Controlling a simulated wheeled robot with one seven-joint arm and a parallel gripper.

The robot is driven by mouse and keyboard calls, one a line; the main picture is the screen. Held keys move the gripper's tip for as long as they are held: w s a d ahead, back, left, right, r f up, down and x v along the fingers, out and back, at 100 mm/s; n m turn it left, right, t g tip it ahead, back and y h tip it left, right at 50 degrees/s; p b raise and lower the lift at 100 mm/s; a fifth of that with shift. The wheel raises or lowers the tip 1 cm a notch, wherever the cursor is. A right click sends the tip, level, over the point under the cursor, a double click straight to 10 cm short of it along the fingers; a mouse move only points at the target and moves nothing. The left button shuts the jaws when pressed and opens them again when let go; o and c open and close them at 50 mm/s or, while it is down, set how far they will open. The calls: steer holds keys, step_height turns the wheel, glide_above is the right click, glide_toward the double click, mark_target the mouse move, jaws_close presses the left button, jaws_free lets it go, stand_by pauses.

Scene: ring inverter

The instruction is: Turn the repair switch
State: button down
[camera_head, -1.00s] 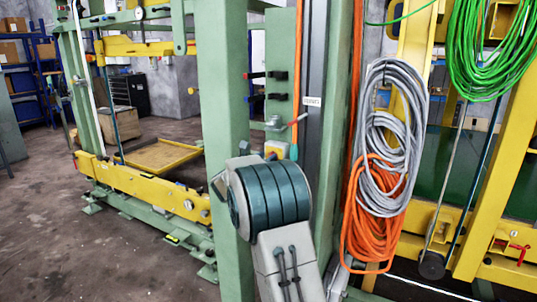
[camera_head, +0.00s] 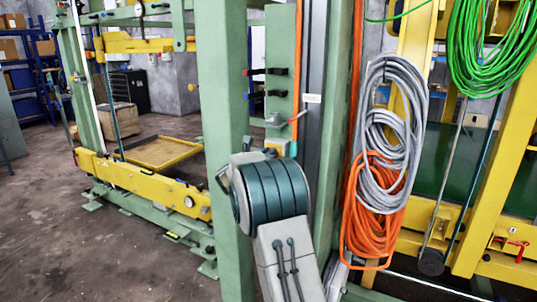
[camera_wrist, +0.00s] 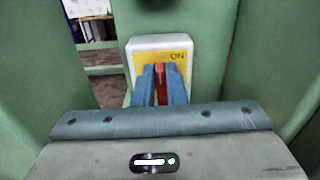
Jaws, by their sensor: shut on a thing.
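The repair switch (camera_wrist: 160,70) is a red handle on a yellow plate marked ON, set on a white box. In the wrist view the two blue fingers of my gripper (camera_wrist: 161,82) are closed on the handle from both sides. The handle stands roughly upright between them, and the fingers cover part of the plate. In the head view the yellow and white switch box (camera_head: 277,145) shows just behind my arm, between green posts. My arm hides my gripper's fingers and the handle there.
A green post (camera_head: 222,90) stands close to the left of my arm. Grey cable coils (camera_head: 392,110) and orange cable coils (camera_head: 372,225) hang to the right. A small red-handled valve (camera_head: 298,117) sits above the switch. Open floor (camera_head: 60,240) lies at left.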

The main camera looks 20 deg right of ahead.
steer(key=shift+w+a+f+n, duration=0.25)
steer(key=shift+f+n, duration=0.05)
steer(key=shift+n, duration=2.65)
steer(key=shift+w+a+f+n, duration=0.2)
steer(key=shift+w+f+n, duration=0.1)
steer(key=shift+n, duration=2.7)
steer(key=shift+w+a+f+n, duration=0.25)
steer(key=shift+n, duration=2.7)
steer(key=c, duration=1.5)
jaws_free()
steer(key=shift+f, duration=0.1)
steer(key=shift+d, duration=0.1)
